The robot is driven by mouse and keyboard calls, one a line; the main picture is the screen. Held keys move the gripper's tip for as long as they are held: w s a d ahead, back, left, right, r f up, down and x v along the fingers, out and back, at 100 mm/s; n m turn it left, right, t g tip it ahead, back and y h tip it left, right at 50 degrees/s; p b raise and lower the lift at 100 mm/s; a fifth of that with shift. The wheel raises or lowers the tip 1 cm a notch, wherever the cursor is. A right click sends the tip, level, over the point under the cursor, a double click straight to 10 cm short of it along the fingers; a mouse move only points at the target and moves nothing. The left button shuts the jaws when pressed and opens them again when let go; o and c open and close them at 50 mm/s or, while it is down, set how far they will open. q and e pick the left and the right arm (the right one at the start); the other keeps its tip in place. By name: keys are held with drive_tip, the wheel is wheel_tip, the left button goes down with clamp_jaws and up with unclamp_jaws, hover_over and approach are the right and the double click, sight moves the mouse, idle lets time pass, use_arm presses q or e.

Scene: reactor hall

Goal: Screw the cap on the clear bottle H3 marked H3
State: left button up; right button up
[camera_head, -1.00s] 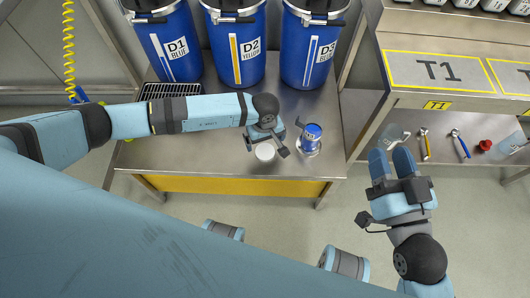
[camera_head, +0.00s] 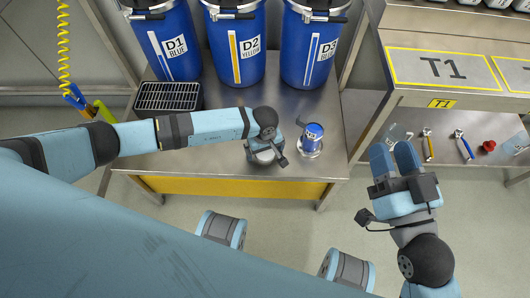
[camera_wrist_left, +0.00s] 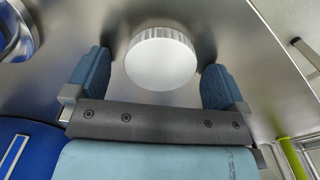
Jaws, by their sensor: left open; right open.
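A white round cap with a ribbed side (camera_wrist_left: 161,58) shows in the left wrist view above a steel surface. My left gripper (camera_wrist_left: 157,66) is open with a finger on each side of it, apart from it. In the head view my left gripper (camera_head: 265,155) is over the cap and hides most of it. I cannot tell whether the cap lies alone or sits on something. No H3 mark is readable. My right gripper (camera_head: 392,152) is open and empty in front of the right bench.
Blue drums D1 (camera_head: 170,45), D2 (camera_head: 235,50) and D3 (camera_head: 310,48) line the back of the steel table (camera_head: 215,168). A black rack (camera_head: 168,96) is at left. The right bench (camera_head: 455,155) holds tools, a red item (camera_head: 489,146) and clear glassware (camera_head: 516,143).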

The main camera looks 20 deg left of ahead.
use_arm(q)
drive_tip(key=shift+r, duration=0.1)
drive_tip(key=shift+c, duration=0.5)
drive_tip(key=c, duration=0.9)
drive_tip(key=shift+r, duration=0.6)
wheel_tip(320, 180, up, 5)
drive_tip(key=shift+r+p, duration=0.1)
drive_tip(key=shift+p, duration=1.05)
wheel_tip(320, 180, up, 14)
drive_tip(key=p, duration=0.3)
drive_tip(key=shift+f, duration=0.2)
use_arm(e)
wheel_tip(320, 180, down, 6)
drive_tip(key=d+g+h, duration=0.2)
drive_tip(key=d+h, duration=0.1)
drive_tip(key=shift+s+r+g, duration=0.15)
drive_tip(key=shift+g, duration=0.25)
drive_tip(key=shift+o, duration=0.2)
